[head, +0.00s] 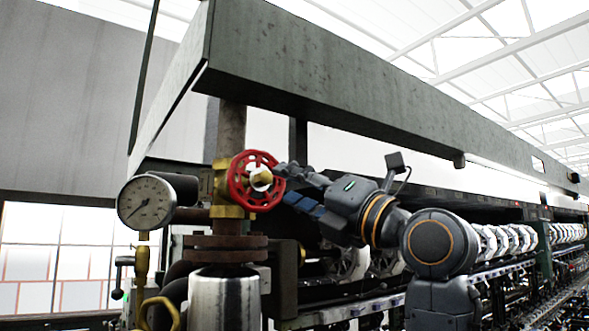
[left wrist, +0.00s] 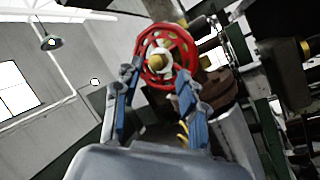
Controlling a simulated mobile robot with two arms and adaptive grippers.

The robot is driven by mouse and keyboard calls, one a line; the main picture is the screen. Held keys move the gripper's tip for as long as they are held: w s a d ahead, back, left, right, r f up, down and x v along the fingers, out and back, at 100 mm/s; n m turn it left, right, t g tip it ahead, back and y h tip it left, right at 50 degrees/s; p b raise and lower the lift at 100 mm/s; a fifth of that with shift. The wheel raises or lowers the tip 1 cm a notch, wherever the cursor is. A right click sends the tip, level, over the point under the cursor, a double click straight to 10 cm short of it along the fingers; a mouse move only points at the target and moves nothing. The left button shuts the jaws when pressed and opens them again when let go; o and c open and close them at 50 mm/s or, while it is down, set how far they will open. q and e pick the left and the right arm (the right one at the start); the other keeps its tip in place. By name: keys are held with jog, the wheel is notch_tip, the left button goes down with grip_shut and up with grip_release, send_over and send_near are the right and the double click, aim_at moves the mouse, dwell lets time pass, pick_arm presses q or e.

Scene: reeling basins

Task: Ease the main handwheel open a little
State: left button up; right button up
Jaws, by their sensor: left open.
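The main handwheel (head: 241,183) is a red spoked wheel with a brass hub. It sits on a brass valve on the vertical pipe, left of centre in the head view. My left gripper (head: 283,184) is at the wheel's right side, with its blue-padded fingers spread and pointing at it. In the left wrist view the handwheel (left wrist: 165,40) is ahead, and the open fingers (left wrist: 157,82) reach to either side of its lower rim. Nothing is held between them. I cannot tell whether the fingertips touch the rim. My right gripper is not in view.
A round pressure gauge (head: 146,203) stands left of the valve. A rusty flange (head: 228,249) and a shiny metal cylinder (head: 224,300) are below it. A long grey beam (head: 320,75) runs overhead. Reeling machinery (head: 500,240) extends away to the right.

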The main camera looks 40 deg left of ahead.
aim_at(267, 178)
pick_arm(q)
notch_tip(267, 178, up, 2)
jog(key=s+d+m+t+h, duration=0.2)
jog(key=s+t+h, duration=0.1)
jog(key=h, duration=0.2)
jog(key=x, duration=0.7)
jog(key=shift+w, duration=0.2)
